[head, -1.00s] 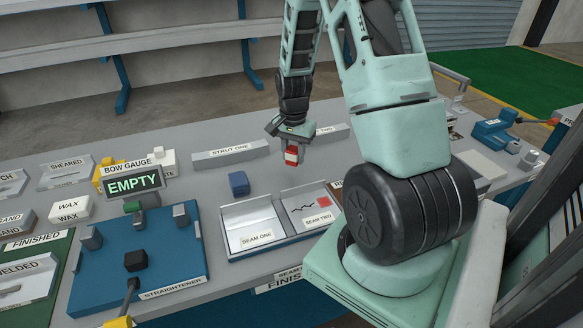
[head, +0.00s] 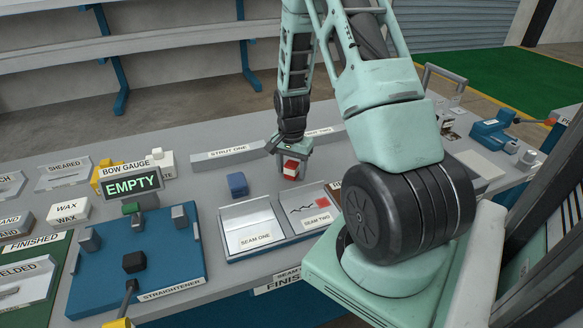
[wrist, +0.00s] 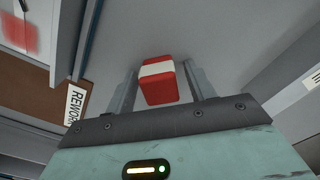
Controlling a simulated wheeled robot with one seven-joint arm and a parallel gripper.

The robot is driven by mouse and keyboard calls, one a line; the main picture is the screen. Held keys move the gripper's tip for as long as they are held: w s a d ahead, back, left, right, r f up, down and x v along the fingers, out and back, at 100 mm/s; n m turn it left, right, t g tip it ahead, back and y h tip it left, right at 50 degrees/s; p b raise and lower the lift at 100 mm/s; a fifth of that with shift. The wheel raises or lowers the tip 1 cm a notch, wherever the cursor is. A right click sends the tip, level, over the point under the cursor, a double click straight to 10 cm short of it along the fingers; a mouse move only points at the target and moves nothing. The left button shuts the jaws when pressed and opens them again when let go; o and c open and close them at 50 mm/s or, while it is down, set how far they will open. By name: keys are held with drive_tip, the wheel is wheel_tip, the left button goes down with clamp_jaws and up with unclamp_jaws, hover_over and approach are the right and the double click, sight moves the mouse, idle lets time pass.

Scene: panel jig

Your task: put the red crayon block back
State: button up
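The red crayon block (head: 291,169) is red with a white band. It stands on the grey table behind the seam two tray, in front of the strut two bar. In the wrist view the block (wrist: 159,81) lies between my two fingers, with narrow gaps showing beside it. My gripper (head: 290,160) points down around the block and its fingers look open. The block's underside is hidden.
A blue block (head: 237,184) stands to the left, behind the seam one tray (head: 246,223). The seam two tray (head: 316,226) is just in front. The strut one bar (head: 235,153) lies behind. The blue straightener (head: 160,265) is at front left.

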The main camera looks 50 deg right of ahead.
sight(291, 163)
wheel_tip(291, 163, up, 12)
drive_tip(key=w+a+r+n, duration=0.25)
drive_tip(key=a+n, duration=0.35)
drive_tip(key=a, duration=0.8)
drive_tip(key=s+a+r+n, duration=0.1)
drive_tip(key=s+a+n, duration=0.15)
drive_tip(key=a, duration=0.45)
drive_tip(key=s+a+r+n, duration=0.2)
drive_tip(key=a+n, duration=0.2)
drive_tip(key=a, duration=0.3)
drive_tip(key=s+a+r+n, duration=0.1)
drive_tip(key=s+a+n, duration=0.9)
drive_tip(key=s, duration=0.5)
drive_tip(key=shift+a+r+n+y, duration=0.3)
drive_tip(key=shift+a+n, duration=0.05)
drive_tip(key=shift+a, duration=0.9)
